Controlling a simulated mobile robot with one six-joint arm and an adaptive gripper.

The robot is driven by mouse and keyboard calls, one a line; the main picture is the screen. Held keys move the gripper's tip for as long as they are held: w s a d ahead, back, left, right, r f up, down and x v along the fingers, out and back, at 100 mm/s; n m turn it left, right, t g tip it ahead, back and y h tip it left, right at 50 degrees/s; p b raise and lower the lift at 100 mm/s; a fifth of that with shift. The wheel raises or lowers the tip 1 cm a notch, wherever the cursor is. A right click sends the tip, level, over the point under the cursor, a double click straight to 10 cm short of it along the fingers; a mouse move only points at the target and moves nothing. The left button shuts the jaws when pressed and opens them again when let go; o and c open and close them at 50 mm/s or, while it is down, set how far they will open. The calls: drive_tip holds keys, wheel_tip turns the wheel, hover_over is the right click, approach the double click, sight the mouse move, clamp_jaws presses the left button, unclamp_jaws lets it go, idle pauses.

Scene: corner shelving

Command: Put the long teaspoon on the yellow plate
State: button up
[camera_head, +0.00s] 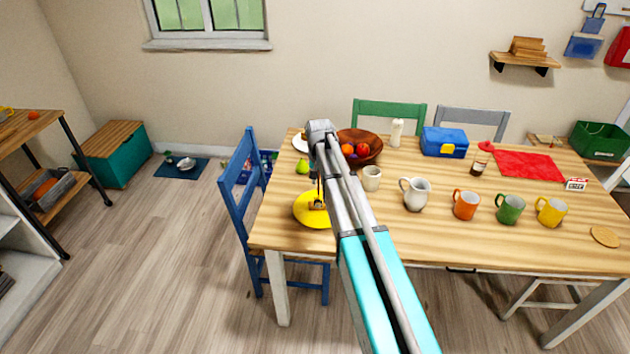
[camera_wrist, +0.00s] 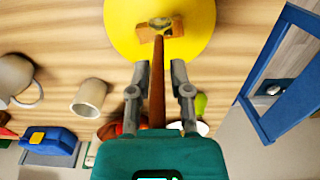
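The yellow plate (camera_head: 309,217) lies on the near left part of the wooden table; it also shows at the top of the wrist view (camera_wrist: 198,42). My gripper (camera_head: 317,187) points down just above the plate. In the wrist view my gripper (camera_wrist: 160,72) has one finger on each side of a long brown handle (camera_wrist: 157,88). I cannot tell whether that end touches the plate, or whether the fingers press on the handle.
Coloured mugs are further right. A blue chair (camera_head: 240,190) stands at the table's left edge.

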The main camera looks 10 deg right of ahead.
drive_tip(key=shift+o, duration=0.6)
drive_tip(key=shift+r, duration=0.2)
wheel_tip(320, 180, up, 12)
drive_tip(key=p, duration=1.2)
drive_tip(key=shift+f, duration=0.15)
drive_tip(key=shift+s, duration=0.2)
drive_tip(key=s+f+n+b, duration=0.1)
drive_tip(key=s+n, duration=0.2)
drive_tip(key=s, duration=2.4)
drive_tip(key=shift+a+f+n+b, duration=0.25)
drive_tip(key=shift+f+n+b, duration=0.05)
drive_tip(key=shift+f, duration=0.05)
drive_tip(key=shift+w, duration=0.1)
